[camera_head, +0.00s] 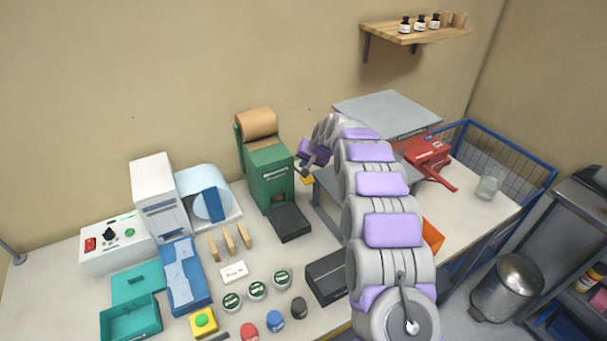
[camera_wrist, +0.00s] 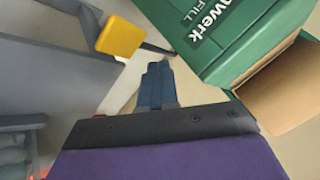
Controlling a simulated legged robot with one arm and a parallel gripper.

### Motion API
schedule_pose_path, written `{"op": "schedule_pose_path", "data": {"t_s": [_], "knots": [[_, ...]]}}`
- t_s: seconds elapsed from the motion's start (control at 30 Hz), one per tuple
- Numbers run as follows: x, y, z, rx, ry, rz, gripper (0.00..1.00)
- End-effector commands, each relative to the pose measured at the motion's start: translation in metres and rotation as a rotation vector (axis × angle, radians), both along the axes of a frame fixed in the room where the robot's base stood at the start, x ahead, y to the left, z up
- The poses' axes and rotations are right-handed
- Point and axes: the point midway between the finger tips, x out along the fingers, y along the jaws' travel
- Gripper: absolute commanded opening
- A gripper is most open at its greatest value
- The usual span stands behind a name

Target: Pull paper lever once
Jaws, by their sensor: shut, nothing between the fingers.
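The green paper dispenser (camera_head: 268,178) stands at the back of the table with a brown paper roll (camera_head: 257,123) on top. Its green body (camera_wrist: 235,40) and brown paper (camera_wrist: 275,85) fill the upper right of the wrist view. The lever's yellow handle (camera_wrist: 120,38) sits on a thin dark rod that reaches toward the green body. A bit of yellow (camera_head: 306,180) also shows beside the dispenser in the head view. My gripper (camera_wrist: 160,68) is shut and empty, its blue fingertips just below the rod; I cannot tell whether they touch it. The head view shows my gripper (camera_head: 304,170) right of the dispenser.
A grey stand (camera_head: 385,108) rises close to the right of the dispenser. A black tray (camera_head: 289,222) lies in front of it. A red tool (camera_head: 430,155) stands farther right. Jars, wooden pieces and teal boxes occupy the table's front left.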

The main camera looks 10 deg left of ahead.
Motion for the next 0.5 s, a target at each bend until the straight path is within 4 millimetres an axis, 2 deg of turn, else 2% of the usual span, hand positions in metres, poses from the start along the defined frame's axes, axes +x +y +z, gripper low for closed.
{"op": "schedule_pose_path", "data": {"t_s": [0.3,0.5], "knots": [[0.005,0.003,0.033,0.001,-0.003,-0.001,0.0],[0.007,0.004,0.043,0.001,-0.003,-0.001,0.0]]}}
